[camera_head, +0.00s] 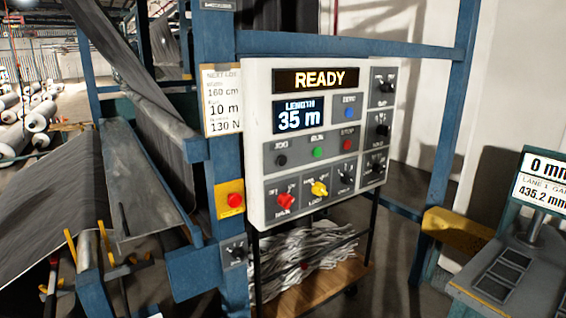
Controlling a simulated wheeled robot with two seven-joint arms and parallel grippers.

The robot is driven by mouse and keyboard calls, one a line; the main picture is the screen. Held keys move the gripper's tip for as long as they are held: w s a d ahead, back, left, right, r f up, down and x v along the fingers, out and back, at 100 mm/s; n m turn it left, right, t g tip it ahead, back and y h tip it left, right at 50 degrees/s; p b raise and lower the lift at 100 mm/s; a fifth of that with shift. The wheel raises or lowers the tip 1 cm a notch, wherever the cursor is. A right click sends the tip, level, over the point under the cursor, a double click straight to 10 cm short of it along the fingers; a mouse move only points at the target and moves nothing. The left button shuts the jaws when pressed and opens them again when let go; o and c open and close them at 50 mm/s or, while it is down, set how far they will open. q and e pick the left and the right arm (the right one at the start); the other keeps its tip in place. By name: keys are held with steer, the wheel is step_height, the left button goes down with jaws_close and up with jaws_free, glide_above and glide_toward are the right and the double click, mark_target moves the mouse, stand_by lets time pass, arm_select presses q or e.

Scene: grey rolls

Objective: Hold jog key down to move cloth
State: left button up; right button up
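The white control panel (258,130) is mounted on the blue frame in the middle of the view. Its black jog key (281,160) sits at the left of the button row, under the label JOG. The top display (316,80) reads READY, and the length display (299,115) reads 35 m. Grey cloth (50,190) hangs over the machine's rollers at the left. Neither of my grippers shows in the view, and nothing touches the jog key.
Beside the jog key are a green run button (317,152) and a red stop button (347,145). A red emergency button (234,200) is on a yellow plate left of the panel. A grey station (500,275) stands at the right. A cart (320,285) with crumpled cloth stands below.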

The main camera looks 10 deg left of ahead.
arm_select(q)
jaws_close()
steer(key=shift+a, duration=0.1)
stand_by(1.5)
